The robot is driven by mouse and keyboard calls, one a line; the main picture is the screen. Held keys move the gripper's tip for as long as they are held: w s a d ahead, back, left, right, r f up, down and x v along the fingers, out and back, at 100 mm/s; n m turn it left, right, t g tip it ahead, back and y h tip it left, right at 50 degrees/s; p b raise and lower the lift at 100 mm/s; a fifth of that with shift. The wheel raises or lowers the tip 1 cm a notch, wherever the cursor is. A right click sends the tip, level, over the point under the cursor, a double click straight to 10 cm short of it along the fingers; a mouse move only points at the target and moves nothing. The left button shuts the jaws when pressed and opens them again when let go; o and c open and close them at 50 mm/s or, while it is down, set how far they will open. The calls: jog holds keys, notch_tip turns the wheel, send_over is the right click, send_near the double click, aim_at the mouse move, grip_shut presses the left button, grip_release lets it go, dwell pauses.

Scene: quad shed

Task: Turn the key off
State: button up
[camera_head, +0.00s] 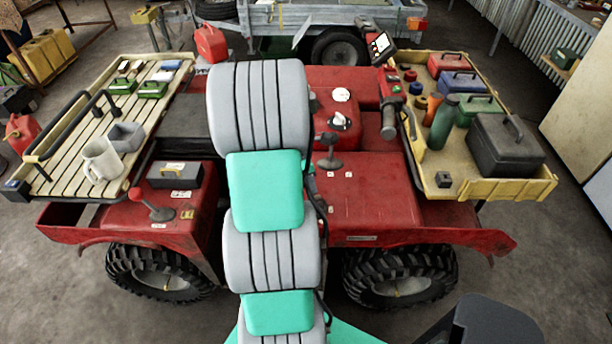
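A red quad (375,195) stands across the middle of the view, seen from above. No key can be made out for certain. A white cap (341,95) and a red cap with a white top (338,121) sit on the quad's middle. A dark knobbed lever (328,160) stands on the red body just right of my arm. A handlebar grip with red control housing (390,102) and a small tilted display (381,46) are at the upper right. My grey and teal arm runs up the middle and hides part of the quad. My gripper is not visible.
A slatted rack (65,176) at left holds a white mug (101,160), a grey box and small cases. A yellow tray (482,188) at right holds toolboxes and a green bottle (443,121). A red-knobbed lever (152,207) stands at left. Bare floor lies in front.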

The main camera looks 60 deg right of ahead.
aim_at(315, 197)
jog(key=b+x, duration=0.4)
jog(key=x, duration=0.4)
grip_shut()
dwell(1.4)
